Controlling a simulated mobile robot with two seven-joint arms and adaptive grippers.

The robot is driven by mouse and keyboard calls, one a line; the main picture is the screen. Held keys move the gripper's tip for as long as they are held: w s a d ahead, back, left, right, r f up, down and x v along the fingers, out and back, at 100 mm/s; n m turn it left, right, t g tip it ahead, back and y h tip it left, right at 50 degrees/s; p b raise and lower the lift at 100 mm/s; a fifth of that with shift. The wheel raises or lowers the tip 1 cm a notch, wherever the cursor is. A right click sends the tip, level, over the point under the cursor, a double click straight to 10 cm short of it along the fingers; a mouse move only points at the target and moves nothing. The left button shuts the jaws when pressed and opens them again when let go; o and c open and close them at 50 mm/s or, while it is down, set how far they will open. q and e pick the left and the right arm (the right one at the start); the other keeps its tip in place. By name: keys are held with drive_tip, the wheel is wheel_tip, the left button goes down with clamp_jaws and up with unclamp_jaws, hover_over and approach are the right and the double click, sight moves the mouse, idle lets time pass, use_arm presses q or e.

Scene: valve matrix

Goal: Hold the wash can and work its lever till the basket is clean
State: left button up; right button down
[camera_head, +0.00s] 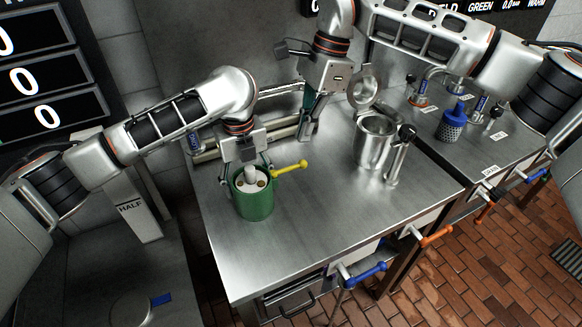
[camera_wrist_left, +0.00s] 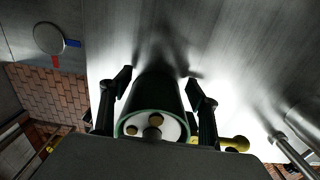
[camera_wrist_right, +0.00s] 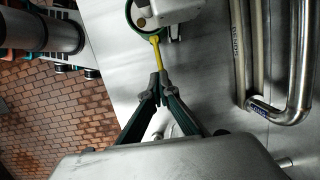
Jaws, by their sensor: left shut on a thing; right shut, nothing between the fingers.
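The green wash can (camera_head: 254,204) stands upright on the steel table; its lever (camera_head: 290,169) is yellow with a ball end and points right. A white top with brown spots (camera_wrist_left: 150,127) shows in its mouth; I cannot tell whether this is the basket. My left gripper (camera_head: 249,170) is shut around the can from above, one finger on each side in the left wrist view (camera_wrist_left: 158,90). My right gripper (camera_head: 307,137) is shut and empty behind the lever. In the right wrist view its tips (camera_wrist_right: 160,84) meet the lever's end in the picture; contact is unclear.
A steel pot (camera_head: 373,145) with a raised lid stands right of the can, beside an upright steel pipe (camera_head: 396,163). Rails run behind the can. The table front (camera_head: 310,235) is clear.

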sight(297, 165)
idle(0.4)
drive_tip(key=shift+x, duration=3.5)
drive_tip(key=shift+d+x, duration=0.15)
drive_tip(key=shift+x, duration=0.6)
drive_tip(key=shift+d+x, duration=0.2)
drive_tip(key=shift+x, duration=0.55)
drive_tip(key=d, duration=0.1)
drive_tip(key=w+d+r, duration=0.1)
drive_tip(key=shift+w+d, duration=0.2)
drive_tip(key=shift+d, duration=0.1)
